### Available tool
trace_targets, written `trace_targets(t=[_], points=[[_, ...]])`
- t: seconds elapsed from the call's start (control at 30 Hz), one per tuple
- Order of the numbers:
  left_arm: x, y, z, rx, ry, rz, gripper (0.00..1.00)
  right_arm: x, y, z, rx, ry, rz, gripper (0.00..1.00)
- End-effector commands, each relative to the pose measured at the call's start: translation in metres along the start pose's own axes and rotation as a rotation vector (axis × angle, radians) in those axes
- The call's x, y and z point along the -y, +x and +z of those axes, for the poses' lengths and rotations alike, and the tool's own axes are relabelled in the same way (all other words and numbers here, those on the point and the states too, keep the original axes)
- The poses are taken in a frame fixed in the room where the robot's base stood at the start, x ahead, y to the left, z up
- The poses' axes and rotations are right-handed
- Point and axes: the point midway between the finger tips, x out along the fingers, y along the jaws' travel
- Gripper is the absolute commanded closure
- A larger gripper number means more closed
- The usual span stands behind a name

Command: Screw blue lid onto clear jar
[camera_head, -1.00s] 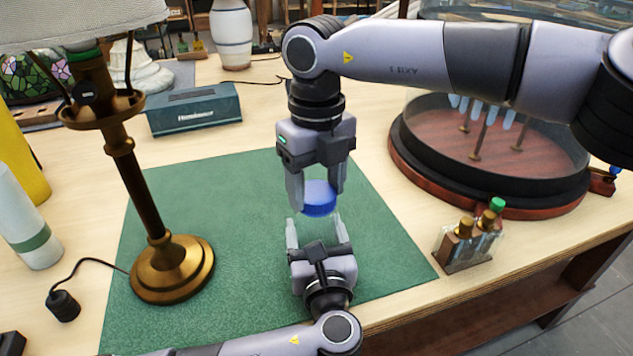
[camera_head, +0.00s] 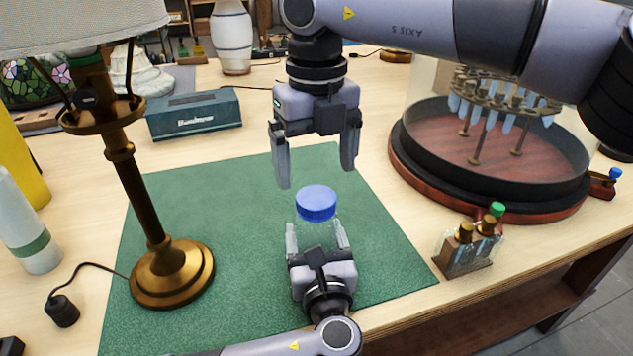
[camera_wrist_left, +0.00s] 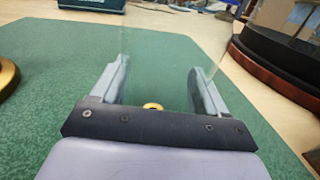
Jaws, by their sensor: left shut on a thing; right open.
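The blue lid (camera_head: 316,203) sits level on top of the clear jar (camera_head: 317,234), whose glass is faint against the green mat (camera_head: 240,215). My left gripper (camera_head: 318,238) is shut around the jar from the near side. In the left wrist view the jar (camera_wrist_left: 158,72) shows as faint glass between the two fingers, with a small gold ring-like spot low inside. My right gripper (camera_head: 316,168) is open and empty, pointing down just above the lid and apart from it. How tightly the lid is threaded cannot be told.
A brass lamp (camera_head: 172,273) stands left on the mat. A holder with small bottles (camera_head: 467,247) is at the right edge, and a round dark-rimmed case (camera_head: 490,170) stands behind it. A teal box (camera_head: 195,115) lies at the back. The mat between lamp and jar is clear.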

Motion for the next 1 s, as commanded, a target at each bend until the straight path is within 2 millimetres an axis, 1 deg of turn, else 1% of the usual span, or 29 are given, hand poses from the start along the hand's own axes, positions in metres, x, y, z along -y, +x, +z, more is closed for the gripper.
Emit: trace_targets(t=[0.03,0.1,0.2,0.3,0.47,0.73,0.77,0.8,0.83,1.0], points=[[0.000,0.000,0.000,0.000,0.001,0.000,1.00,0.000,-0.013,0.001,0.003,0.001,-0.001,0.09],[0.000,0.000,0.000,0.000,0.001,0.000,1.00,0.000,-0.028,0.000,0.002,0.002,0.001,0.09],[0.000,0.000,0.000,0.000,0.001,0.000,1.00,-0.001,-0.046,0.000,0.002,0.001,0.001,0.09],[0.000,0.000,0.000,0.000,0.001,0.000,1.00,0.000,-0.059,0.000,0.001,0.002,0.000,0.09],[0.000,0.000,0.000,0.000,0.001,0.000,1.00,0.000,-0.069,0.000,0.000,0.000,0.000,0.09],[0.000,0.000,0.000,0.000,0.001,0.000,1.00,0.000,-0.070,0.000,-0.001,0.000,0.000,0.09],[0.000,0.000,0.000,0.000,0.001,0.000,0.23,0.000,-0.070,0.000,-0.001,0.000,0.000,0.09],[0.000,0.000,0.000,0.000,0.000,0.000,0.10,0.000,-0.070,0.000,-0.001,0.000,0.000,0.09],[0.000,0.000,0.000,0.000,0.000,0.000,0.00,0.000,-0.070,0.000,-0.001,0.000,0.000,0.09],[0.000,0.000,0.000,0.000,0.000,0.000,0.00,0.000,-0.070,0.000,-0.001,0.000,0.000,0.09]])
